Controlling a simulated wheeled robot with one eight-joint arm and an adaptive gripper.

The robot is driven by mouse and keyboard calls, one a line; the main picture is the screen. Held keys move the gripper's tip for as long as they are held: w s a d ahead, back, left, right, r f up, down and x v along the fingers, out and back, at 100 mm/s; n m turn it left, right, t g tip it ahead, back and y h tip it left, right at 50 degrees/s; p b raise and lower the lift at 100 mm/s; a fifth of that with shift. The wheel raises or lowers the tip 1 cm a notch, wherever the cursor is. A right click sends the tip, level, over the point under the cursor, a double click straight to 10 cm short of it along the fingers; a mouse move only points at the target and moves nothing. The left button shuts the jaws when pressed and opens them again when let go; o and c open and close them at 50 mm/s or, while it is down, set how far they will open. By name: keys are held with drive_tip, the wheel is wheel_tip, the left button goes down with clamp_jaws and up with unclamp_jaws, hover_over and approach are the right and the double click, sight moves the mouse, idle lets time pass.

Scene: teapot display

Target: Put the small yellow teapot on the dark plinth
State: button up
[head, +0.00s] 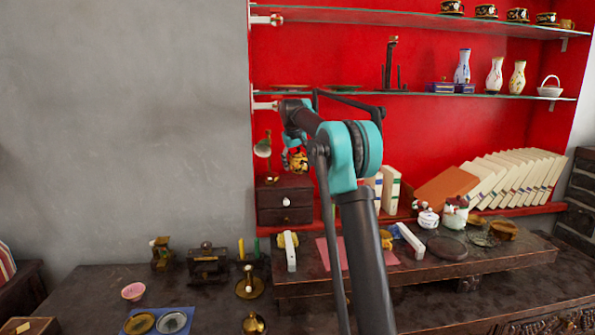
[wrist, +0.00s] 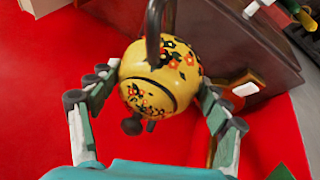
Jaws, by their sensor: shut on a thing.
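The small yellow teapot (wrist: 160,78), with red flowers and dark leaves, is between the fingers of my gripper (wrist: 157,92) in the wrist view. The fingers press its two sides, and its dark handle arches toward the top of the picture. In the head view the teapot (head: 299,162) shows small and partly hidden by my gripper (head: 294,150), up in front of the red wall. A dark round flat disc (head: 447,247) lies on the low wooden table; I cannot tell whether it is the dark plinth.
Glass shelves (head: 415,95) hold vases.

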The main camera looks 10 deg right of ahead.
sight(298, 170)
drive_tip(key=shift+w+f, duration=0.2)
drive_tip(key=shift+f, duration=1.6)
drive_tip(key=shift+f, duration=0.15)
drive_tip(key=o, duration=1.4)
drive_tip(key=v, duration=1.2)
drive_tip(key=s+d+f+m, duration=0.1)
drive_tip(key=s+d+f, duration=0.1)
drive_tip(key=s+f, duration=1)
drive_tip(key=s+d+f+m+y, duration=0.1)
drive_tip(key=s+d+f, duration=0.1)
drive_tip(key=s+f, duration=1)
drive_tip(key=s+d+f+m, duration=0.1)
drive_tip(key=s+f, duration=1.1)
drive_tip(key=s, duration=1.5)
drive_tip(key=shift+d+g+y, duration=0.4)
drive_tip(key=shift+d, duration=0.2)
